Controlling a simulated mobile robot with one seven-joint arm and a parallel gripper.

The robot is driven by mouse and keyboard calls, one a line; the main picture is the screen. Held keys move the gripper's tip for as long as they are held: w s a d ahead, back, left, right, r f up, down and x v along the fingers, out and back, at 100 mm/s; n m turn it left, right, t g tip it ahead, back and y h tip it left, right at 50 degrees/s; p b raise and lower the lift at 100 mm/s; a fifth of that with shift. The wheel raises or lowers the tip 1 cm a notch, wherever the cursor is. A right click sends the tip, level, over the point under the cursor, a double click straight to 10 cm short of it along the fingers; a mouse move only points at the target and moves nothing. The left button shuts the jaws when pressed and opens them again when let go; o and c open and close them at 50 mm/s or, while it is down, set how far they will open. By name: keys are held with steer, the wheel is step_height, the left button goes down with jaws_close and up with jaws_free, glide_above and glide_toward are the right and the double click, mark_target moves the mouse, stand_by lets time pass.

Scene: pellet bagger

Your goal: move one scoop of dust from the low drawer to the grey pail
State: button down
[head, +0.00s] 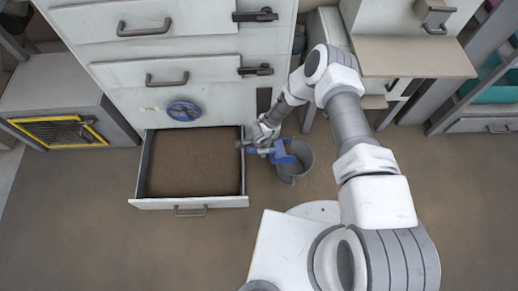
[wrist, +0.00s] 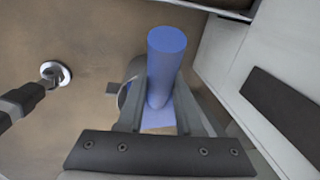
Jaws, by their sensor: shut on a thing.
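The low drawer (head: 188,203) is pulled out at the base of the white cabinet and holds a flat layer of brown dust (head: 195,165). The grey pail (head: 293,175) stands on the floor just right of the drawer. My gripper (head: 264,143) is shut on the blue scoop (head: 285,153), between drawer and pail. The scoop's blue end overlaps the pail's opening in the head view; its exact height above the rim is unclear. In the wrist view the scoop's blue handle (wrist: 166,65) stands up between the jaws. I cannot see whether dust is in the scoop or pail.
The white cabinet (head: 215,90) rises behind the drawer, with a blue handwheel (head: 184,111) above it. A tan counter (head: 415,58) juts out at the right. A grey box with a yellow-framed grille (head: 62,132) stands left. The floor in front is clear.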

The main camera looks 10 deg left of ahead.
mark_target(275, 149)
steer(key=d+y, duration=0.1)
steer(key=w+d+r+g+y, duration=0.1)
steer(key=w+d+r+y, duration=0.1)
steer(key=d, duration=0.1)
steer(key=shift+r+g+y+p, duration=0.25)
steer(key=shift+g+y+p, duration=0.05)
steer(key=shift+p, duration=0.1)
steer(key=shift+w+d+b, duration=0.2)
steer(key=shift+d+b, duration=0.1)
steer(key=shift+b, duration=0.05)
steer(key=d+y+b, duration=0.1)
steer(key=b, duration=0.1)
steer(key=w+d+r+g+y+b, duration=0.1)
steer(key=d+y, duration=0.1)
steer(key=w+d+r+y+b, duration=0.1)
steer(key=b, duration=0.1)
steer(key=shift+d+m+g+b, duration=0.3)
steer(key=shift+m+g, duration=0.1)
steer(key=shift+r, duration=0.1)
